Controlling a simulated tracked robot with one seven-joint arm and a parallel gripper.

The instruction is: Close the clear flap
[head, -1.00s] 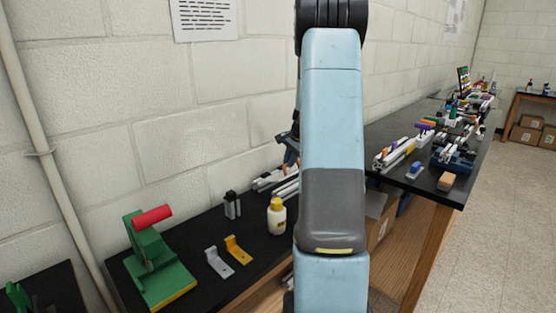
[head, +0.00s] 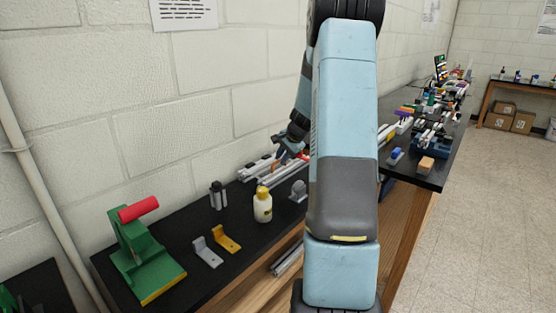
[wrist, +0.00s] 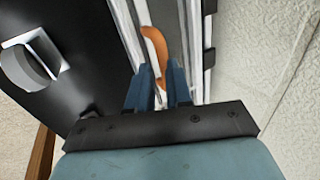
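My gripper (head: 290,147) is low over the aluminium extrusion frame (head: 258,168) on the black bench, partly hidden behind my arm in the head view. In the wrist view my gripper (wrist: 160,75) has its two blue fingers apart. A curved orange piece (wrist: 154,45) lies ahead of the fingers and reaches down into the gap between them; I cannot tell whether they touch it. Pale frame rails (wrist: 132,30) run on either side of it. I cannot make out the clear flap in either view.
A yellow-capped bottle (head: 263,206), a grey round-topped part (head: 298,190), a dark clamp-like part (head: 218,195), two angle brackets (head: 226,240) and a green press (head: 143,255) stand on the bench. A wall runs close behind. A second cluttered bench (head: 428,172) is at right.

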